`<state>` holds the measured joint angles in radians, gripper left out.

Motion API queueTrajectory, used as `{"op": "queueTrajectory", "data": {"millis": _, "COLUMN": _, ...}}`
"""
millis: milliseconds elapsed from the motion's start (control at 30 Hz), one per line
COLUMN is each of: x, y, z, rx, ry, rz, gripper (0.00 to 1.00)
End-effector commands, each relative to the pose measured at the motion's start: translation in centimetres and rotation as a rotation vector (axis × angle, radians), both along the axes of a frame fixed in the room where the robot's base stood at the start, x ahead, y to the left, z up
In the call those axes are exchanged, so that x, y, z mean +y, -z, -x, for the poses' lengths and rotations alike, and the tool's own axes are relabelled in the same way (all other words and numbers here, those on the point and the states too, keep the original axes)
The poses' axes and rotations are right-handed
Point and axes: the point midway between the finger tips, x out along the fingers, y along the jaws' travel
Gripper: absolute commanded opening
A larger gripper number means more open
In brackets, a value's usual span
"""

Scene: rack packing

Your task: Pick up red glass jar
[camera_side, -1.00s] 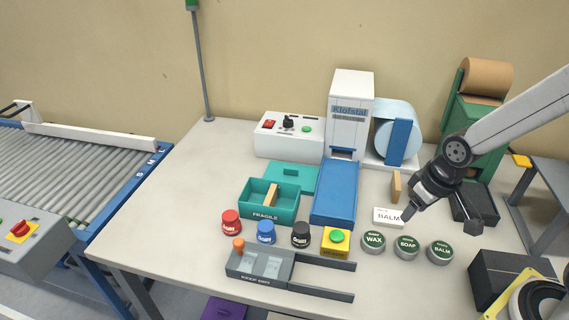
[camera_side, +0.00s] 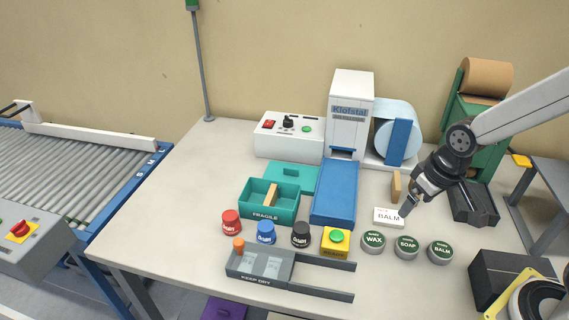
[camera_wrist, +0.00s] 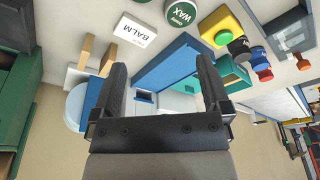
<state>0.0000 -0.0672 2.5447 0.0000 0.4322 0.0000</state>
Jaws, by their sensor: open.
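The red glass jar (camera_side: 231,222) stands upright on the table at the left end of a row of jars, in front of the teal FRAGILE box. It also shows small in the wrist view (camera_wrist: 264,76), beyond the blue jar. My gripper (camera_side: 408,208) is at the right, just over the white BALM card, far to the right of the red jar. In the wrist view my gripper (camera_wrist: 160,68) has its two fingers wide apart with nothing held between them.
Beside the red jar stand a blue jar (camera_side: 265,232) and a black jar (camera_side: 300,235), then a yellow block with a green button (camera_side: 336,241). Round WAX (camera_side: 373,242), SOAP and BALM tins sit to the right. A grey rack (camera_side: 322,285) lies in front. The table's left side is clear.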

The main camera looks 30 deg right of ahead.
Motion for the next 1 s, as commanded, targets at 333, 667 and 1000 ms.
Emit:
{"op": "queueTrajectory", "data": {"millis": 333, "x": 0.0, "y": -2.8, "z": 0.0, "rx": -0.003, "ry": 0.000, "rz": 0.000, "gripper": 0.98}}
{"op": "queueTrajectory", "data": {"millis": 667, "x": 0.7, "y": -3.5, "z": -1.9, "rx": 0.032, "ry": -0.126, "rz": 0.048, "gripper": 0.98}}
{"op": "queueTrajectory", "data": {"millis": 1000, "x": 2.4, "y": -4.2, "z": -5.6, "rx": 0.090, "ry": -0.367, "rz": 0.152, "gripper": 0.98}}
